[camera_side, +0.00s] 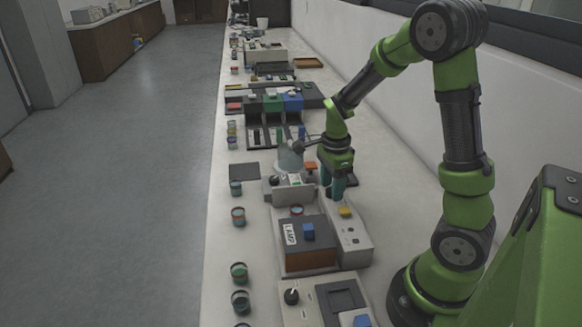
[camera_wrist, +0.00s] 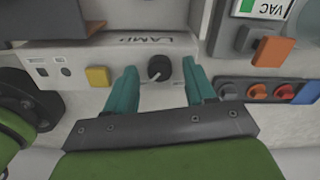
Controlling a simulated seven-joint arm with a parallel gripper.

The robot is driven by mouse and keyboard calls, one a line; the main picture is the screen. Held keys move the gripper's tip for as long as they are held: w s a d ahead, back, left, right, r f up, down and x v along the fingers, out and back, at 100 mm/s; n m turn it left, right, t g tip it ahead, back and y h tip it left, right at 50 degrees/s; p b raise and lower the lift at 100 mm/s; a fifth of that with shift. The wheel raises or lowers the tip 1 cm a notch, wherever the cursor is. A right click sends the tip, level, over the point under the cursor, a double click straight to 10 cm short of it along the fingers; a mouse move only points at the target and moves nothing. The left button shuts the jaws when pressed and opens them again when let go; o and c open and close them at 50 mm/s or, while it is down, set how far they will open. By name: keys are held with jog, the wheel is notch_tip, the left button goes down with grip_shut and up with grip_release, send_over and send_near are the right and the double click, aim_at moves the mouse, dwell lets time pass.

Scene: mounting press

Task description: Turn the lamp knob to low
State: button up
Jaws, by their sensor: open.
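The lamp knob (camera_wrist: 159,68) is small, round and black, with a pale pointer mark toward the lower left in the wrist view. It sits on a light panel (camera_wrist: 70,55) with the word LAMP above it. In the side view my gripper (camera_side: 332,188) points down beyond the panel's yellow button (camera_side: 345,211). The knob is hidden there.
A dark-topped box (camera_side: 307,245) with a blue knob stands beside the panel. In the wrist view, an orange block (camera_wrist: 273,51) and a strip of coloured buttons (camera_wrist: 256,91) lie close to the right finger. Small jars (camera_side: 238,216) line the bench's left edge.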

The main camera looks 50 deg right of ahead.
jog(key=shift+f, duration=0.25)
grip_shut()
